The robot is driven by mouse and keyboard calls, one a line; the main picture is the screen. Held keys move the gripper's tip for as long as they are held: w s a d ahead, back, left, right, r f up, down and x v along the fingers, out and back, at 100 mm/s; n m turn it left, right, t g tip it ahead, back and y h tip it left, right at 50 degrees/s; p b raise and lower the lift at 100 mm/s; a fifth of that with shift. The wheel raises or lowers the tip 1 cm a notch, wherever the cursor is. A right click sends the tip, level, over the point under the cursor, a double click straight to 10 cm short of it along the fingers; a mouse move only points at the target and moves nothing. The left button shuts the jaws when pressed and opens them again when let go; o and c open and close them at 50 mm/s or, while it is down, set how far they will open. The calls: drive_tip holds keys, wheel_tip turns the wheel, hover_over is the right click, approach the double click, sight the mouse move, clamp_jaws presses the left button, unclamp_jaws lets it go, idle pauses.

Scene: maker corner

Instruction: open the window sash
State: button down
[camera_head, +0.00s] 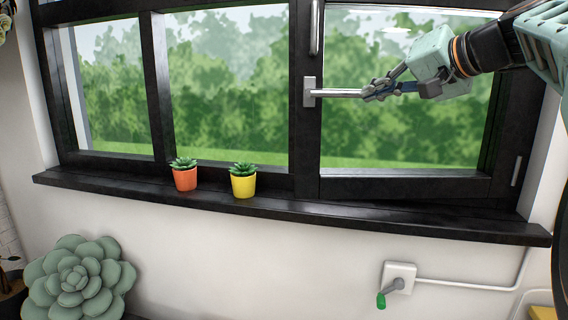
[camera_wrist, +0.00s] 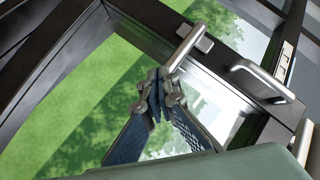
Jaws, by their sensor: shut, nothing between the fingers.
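The window sash (camera_head: 405,186) is the black-framed right pane, with green foliage behind its glass. Its silver lever handle (camera_head: 335,93) sits on the left stile and points level to the right. The handle also shows in the wrist view (camera_wrist: 187,48). My gripper (camera_head: 372,92) is at the handle's free end, with its fingers shut and nothing between them. In the wrist view the fingertips (camera_wrist: 163,88) overlap the lever's end; I cannot tell whether they touch it. I cannot tell whether the sash stands slightly ajar.
A silver bar handle (camera_head: 315,28) is above the lever on the same stile. An orange pot (camera_head: 185,179) and a yellow pot (camera_head: 243,186) with succulents stand on the black sill (camera_head: 400,217), left of the sash.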

wheel_tip(320, 180, down, 7)
drive_tip(key=a+m+y, duration=0.2)
drive_tip(key=m, duration=0.7)
drive_tip(key=m+t+y+b, duration=0.1)
drive_tip(key=m+y+b, duration=0.2)
drive_tip(key=m, duration=3)
approach(306, 191)
drive_tip(key=s+a, duration=0.1)
drive_tip(key=s, duration=0.6)
drive_tip(key=shift+m, duration=0.3)
drive_tip(key=b+x, duration=0.1)
drive_tip(key=x, duration=0.3)
drive_tip(key=d+x, duration=0.1)
drive_tip(key=x, duration=0.3)
drive_tip(key=w+r+b+x, duration=0.1)
drive_tip(key=x, duration=0.3)
drive_tip(key=shift+w+d+b, duration=0.1)
drive_tip(key=shift+d+b, duration=0.2)
drive_tip(key=shift+w+d+r, duration=0.1)
drive_tip(key=shift+w+r, duration=0.05)
drive_tip(key=shift+w, duration=0.5)
